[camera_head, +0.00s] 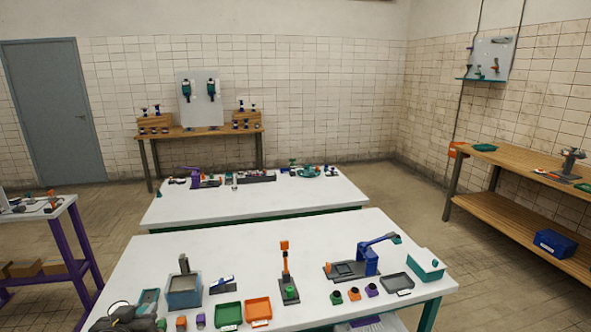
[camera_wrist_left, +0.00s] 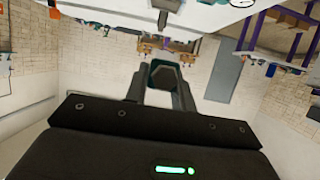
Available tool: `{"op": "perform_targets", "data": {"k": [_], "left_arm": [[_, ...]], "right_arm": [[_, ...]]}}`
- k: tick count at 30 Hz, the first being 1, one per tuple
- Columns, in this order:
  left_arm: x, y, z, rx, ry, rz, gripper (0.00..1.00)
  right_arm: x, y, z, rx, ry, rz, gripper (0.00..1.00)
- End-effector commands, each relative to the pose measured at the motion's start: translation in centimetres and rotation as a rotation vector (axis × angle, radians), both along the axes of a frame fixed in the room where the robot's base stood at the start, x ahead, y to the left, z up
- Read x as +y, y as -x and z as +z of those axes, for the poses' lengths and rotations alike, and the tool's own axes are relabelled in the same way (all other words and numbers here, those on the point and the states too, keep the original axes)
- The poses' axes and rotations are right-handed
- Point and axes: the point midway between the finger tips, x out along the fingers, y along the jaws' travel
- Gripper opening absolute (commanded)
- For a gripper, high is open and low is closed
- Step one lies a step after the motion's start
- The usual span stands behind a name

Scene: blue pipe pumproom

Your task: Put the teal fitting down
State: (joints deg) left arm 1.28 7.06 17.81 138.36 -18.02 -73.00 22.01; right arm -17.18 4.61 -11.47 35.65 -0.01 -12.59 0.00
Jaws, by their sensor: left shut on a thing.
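My left gripper (camera_head: 125,318) shows as a dark shape at the bottom left, above the near left corner of the front white table. In the left wrist view its two fingers (camera_wrist_left: 161,76) are shut on the teal fitting (camera_wrist_left: 163,64), a dark teal, ring-like piece between the fingertips. The front white table (camera_head: 260,255) lies below. My right gripper is not in view.
A teal tray (camera_head: 149,301) and a grey-blue bin (camera_head: 184,290) stand close beyond the left gripper. Small green, orange and purple pieces line the near edge, with a green tray (camera_head: 228,314) and an orange tray (camera_head: 258,308). Bare tabletop shows around the orange-topped stand (camera_head: 285,270).

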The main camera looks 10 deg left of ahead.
Motion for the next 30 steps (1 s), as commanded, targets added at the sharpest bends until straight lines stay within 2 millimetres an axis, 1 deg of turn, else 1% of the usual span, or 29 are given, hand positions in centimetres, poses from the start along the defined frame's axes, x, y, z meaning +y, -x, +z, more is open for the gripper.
{"op": "perform_targets", "data": {"k": [4, 8, 13, 15, 18, 22, 24, 30], "left_arm": [[-2.6, -1.1, 2.1, -0.005, -0.003, -0.044, 0.00], [-5.5, -2.2, 4.4, -0.008, -0.002, -0.090, 0.00], [-10.1, -4.0, 7.9, -0.009, 0.003, -0.164, 0.00], [-12.3, -4.8, 9.5, -0.008, 0.003, -0.198, 0.00], [-14.6, -5.7, 11.1, -0.004, 0.001, -0.237, 0.00], [-16.6, -6.5, 12.5, -0.001, -0.001, -0.269, 0.00], [-16.2, -6.4, 12.2, 0.002, -0.004, -0.264, 0.00], [-16.3, -6.4, 12.2, 0.001, 0.000, -0.264, 0.00]], "right_arm": [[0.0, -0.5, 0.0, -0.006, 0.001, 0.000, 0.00], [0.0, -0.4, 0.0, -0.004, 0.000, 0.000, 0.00], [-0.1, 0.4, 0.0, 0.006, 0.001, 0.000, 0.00], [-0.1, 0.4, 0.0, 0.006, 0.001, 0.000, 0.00], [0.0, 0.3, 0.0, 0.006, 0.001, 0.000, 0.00], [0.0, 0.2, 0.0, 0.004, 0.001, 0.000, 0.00], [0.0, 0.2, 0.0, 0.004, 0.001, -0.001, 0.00], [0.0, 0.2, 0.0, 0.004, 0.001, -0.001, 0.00]]}}
